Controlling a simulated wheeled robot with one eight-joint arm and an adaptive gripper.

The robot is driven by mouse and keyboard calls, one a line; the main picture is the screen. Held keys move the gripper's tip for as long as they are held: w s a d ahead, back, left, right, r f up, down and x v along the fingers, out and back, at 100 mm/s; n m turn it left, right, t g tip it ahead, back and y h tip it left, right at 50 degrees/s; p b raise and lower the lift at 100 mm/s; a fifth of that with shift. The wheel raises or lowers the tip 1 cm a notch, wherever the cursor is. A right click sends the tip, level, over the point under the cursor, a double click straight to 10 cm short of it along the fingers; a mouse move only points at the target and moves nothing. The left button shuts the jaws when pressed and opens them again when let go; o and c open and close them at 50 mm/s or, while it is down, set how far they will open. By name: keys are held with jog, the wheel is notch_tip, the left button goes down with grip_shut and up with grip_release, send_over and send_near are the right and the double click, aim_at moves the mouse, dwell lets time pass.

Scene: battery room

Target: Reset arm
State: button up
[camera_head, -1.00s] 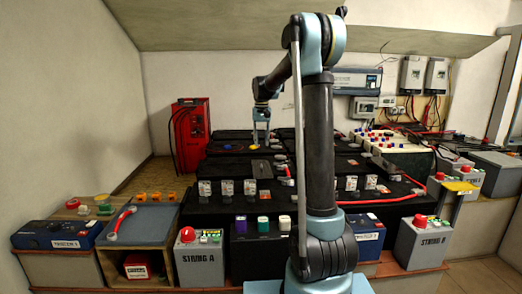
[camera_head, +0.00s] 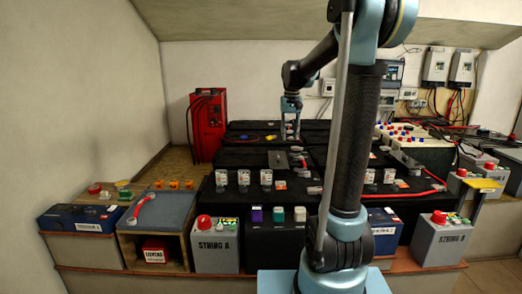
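My arm rises from the lower middle of the view and bends forward over the black battery bank (camera_head: 243,158). My gripper (camera_head: 290,136) points down above the far rows of the bank. It is small and far off, so I cannot tell whether its fingers are apart or closed. No held object can be made out at it.
A red charger (camera_head: 208,126) stands at the back left. Grey STRING A box (camera_head: 215,250), blue box (camera_head: 82,219) and another grey box (camera_head: 440,243) line the front. Wall inverters (camera_head: 436,66) hang at right. The left wall (camera_head: 80,90) is clear.

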jog(key=s+d+f, duration=0.2)
jog(key=s+f, duration=0.4)
jog(key=s, duration=0.5)
jog(key=s+d+f+t, duration=0.1)
jog(key=s+f, duration=0.4)
jog(key=s, duration=0.6)
jog(key=s+d+f, duration=0.3)
jog(key=s+f, duration=0.3)
jog(key=s, duration=0.6)
jog(key=shift+d+f+t, duration=0.2)
jog(key=shift+f+t, duration=0.1)
jog(key=shift+t, duration=0.1)
jog(key=shift+w, duration=0.1)
jog(key=shift+w+f, duration=0.2)
jog(key=shift+w, duration=0.25)
